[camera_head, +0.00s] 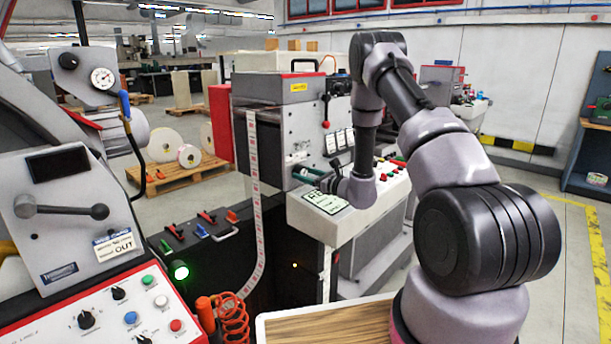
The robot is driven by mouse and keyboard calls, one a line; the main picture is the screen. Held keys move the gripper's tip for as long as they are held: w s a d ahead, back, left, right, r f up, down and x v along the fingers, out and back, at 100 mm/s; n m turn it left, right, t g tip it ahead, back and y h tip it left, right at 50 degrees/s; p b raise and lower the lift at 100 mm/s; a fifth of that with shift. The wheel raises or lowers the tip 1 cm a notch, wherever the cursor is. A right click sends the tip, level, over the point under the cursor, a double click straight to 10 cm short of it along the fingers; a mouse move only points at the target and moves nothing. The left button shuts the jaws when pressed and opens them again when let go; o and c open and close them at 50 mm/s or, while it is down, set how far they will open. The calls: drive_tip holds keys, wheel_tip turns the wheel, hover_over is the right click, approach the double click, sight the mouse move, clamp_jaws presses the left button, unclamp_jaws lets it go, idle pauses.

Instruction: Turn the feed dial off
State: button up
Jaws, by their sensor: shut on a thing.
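My arm reaches over from the right and bends down to the label rewinder (301,90). My gripper (322,180) is low at the machine's front, just above the white sloped control console (325,222), and points left. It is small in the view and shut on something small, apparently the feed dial. The wrist and fingers cover that spot, so I cannot make out the dial's face or which way it points. A dark knob-like part (336,163) shows just above the gripper. Red and green buttons (392,161) line the console's back right.
A nearer control panel (105,315) with black knobs and coloured buttons stands at lower left. A white label strip (254,170) hangs left of the console. A coiled orange hose (234,318) and a wooden-topped surface (325,325) are in front. Open floor lies at right.

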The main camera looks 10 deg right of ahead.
drive_tip(key=n, duration=0.5)
drive_tip(key=shift+f, duration=0.1)
drive_tip(key=shift+n, duration=0.4)
drive_tip(key=o, duration=1.4)
drive_tip(key=shift+s+d, duration=0.1)
drive_tip(key=shift+s, duration=0.05)
drive_tip(key=v, duration=1)
drive_tip(key=shift+s+d, duration=0.15)
drive_tip(key=shift+s, duration=0.05)
